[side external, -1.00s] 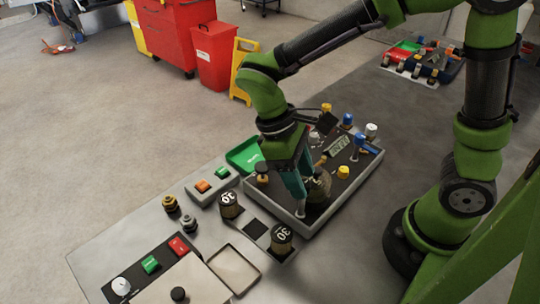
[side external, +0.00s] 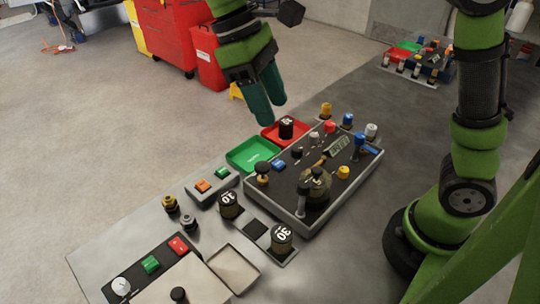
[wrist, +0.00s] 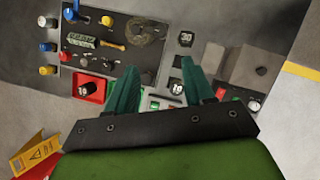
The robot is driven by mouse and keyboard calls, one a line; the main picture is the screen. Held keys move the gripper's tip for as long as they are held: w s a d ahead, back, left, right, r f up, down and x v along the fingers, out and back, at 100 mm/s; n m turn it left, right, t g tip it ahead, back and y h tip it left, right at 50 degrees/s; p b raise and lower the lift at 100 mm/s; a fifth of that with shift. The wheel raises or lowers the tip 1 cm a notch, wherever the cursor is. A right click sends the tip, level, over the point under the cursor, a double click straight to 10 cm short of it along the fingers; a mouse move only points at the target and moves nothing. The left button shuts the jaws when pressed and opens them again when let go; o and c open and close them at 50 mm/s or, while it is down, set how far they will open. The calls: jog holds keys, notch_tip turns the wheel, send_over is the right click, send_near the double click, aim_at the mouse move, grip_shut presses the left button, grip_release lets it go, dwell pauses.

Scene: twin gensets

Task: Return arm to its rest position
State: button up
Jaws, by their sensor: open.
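My gripper (side external: 266,108) is raised above the table, behind and to the left of the main control panel (side external: 318,215) in the side view. Its teal fingers are apart, with nothing between them. In the wrist view my gripper (wrist: 160,75) also shows open, with the control panel (wrist: 85,65) beyond the fingers.
A green tray (side external: 240,160) and a red tray (side external: 270,136) holding a black cylinder (side external: 286,127) lie beside the panel. Red bins (side external: 172,40) and a yellow floor sign (wrist: 38,152) stand beyond the table.

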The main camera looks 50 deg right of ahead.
jog(key=s+d+f+m+t+y, duration=0.2)
jog(key=s+d+m+t, duration=0.1)
jog(key=d+m+t, duration=0.1)
jog(key=s+d+f+m+t+y, duration=0.1)
jog(key=s+d+f+m+t, duration=0.1)
jog(key=d+t, duration=0.5)
jog(key=s+d+m, duration=0.1)
jog(key=m, duration=0.1)
jog(key=shift+s+d+m+y, duration=0.3)
jog(key=shift+d+y, duration=0.05)
jog(key=shift+y, duration=0.05)
dwell(0.6)
